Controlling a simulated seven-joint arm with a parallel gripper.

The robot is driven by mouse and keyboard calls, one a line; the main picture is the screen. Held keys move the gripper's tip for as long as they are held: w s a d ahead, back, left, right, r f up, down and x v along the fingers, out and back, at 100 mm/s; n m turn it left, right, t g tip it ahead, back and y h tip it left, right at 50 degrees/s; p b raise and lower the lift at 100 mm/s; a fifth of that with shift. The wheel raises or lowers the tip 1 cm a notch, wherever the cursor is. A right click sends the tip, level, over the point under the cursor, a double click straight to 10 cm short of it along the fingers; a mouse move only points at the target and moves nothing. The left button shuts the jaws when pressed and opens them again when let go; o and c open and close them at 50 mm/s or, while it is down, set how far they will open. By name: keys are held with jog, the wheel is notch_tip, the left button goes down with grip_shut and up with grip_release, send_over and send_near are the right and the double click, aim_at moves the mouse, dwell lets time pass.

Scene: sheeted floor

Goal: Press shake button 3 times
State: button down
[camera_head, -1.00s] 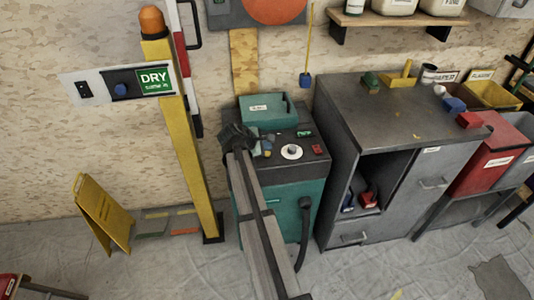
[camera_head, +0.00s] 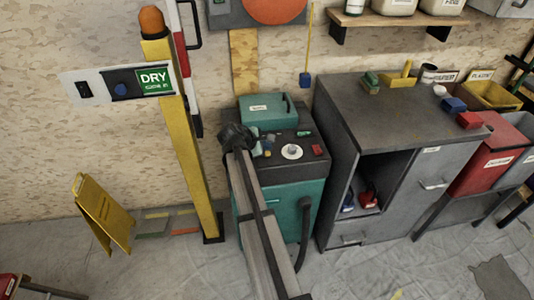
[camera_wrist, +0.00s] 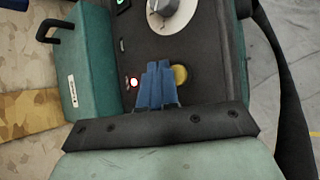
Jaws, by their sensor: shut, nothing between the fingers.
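The teal machine (camera_head: 283,190) stands against the wall with a dark control panel on top. Its panel has a grey and white dial (camera_head: 292,152), which also shows in the wrist view (camera_wrist: 172,12). A round yellow button (camera_wrist: 180,74) sits on the panel in the wrist view, just right of the fingertips. A small lit red light (camera_wrist: 134,82) is left of them. My gripper (camera_wrist: 157,66) is shut and empty, its blue fingers over the panel beside the yellow button. I cannot tell whether they touch the panel. No button label is readable.
A teal lidded box (camera_head: 267,110) with a handle is at the panel's back. A yellow post (camera_head: 187,140) stands left of the machine. A grey cabinet (camera_head: 400,125) stands close on the right. A yellow floor sign (camera_head: 103,215) is at left.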

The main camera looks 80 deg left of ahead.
jog(key=shift+f, duration=0.8)
dwell(1.1)
jog(key=shift+r, duration=0.75)
jog(key=shift+r, duration=0.1)
jog(key=shift+r, duration=2.45)
dwell(0.9)
notch_tip(320, 180, up, 4)
jog(key=shift+f, duration=0.1)
dwell(0.3)
